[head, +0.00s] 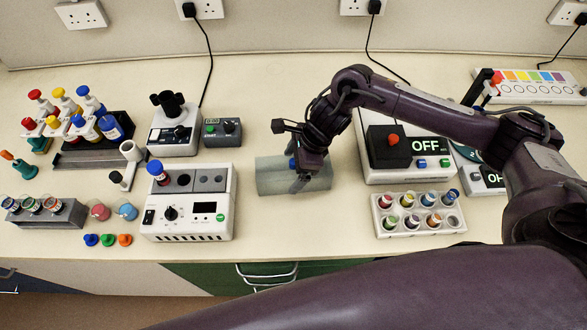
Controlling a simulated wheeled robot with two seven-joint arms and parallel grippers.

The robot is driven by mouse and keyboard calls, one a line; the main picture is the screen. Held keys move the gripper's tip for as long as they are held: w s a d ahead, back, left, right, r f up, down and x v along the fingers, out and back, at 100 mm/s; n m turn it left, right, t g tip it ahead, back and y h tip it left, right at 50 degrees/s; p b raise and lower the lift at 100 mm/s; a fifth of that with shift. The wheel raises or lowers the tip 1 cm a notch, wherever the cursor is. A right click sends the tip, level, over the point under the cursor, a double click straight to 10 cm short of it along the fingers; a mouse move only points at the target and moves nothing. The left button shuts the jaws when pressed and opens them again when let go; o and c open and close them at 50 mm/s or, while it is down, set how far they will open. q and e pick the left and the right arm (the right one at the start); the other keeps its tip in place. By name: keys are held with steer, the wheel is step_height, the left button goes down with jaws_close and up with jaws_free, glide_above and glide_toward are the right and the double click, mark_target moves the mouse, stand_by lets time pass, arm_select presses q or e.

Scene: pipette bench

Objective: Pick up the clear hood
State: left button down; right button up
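The clear hood (271,178) is a see-through, grey-green, long low cover. It sits on the bench in the middle of the head view, right of the white heater block. My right gripper (301,178) points down over the right half of the hood, with its fingers at or just above it. The gripper's own body hides part of the hood. I cannot tell whether the fingers touch it or how far apart they are. My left gripper is not in view.
A white block unit (187,225) stands left of the hood. Right of it are a white device (430,147) with a red knob and OFF display, and a white tube rack (418,222). A grey control box (222,133) stands behind. Bare bench lies in front of the hood.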

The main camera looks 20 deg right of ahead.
steer(key=c, duration=1)
steer(key=shift+w+r, duration=0.1)
steer(key=shift+r, duration=0.05)
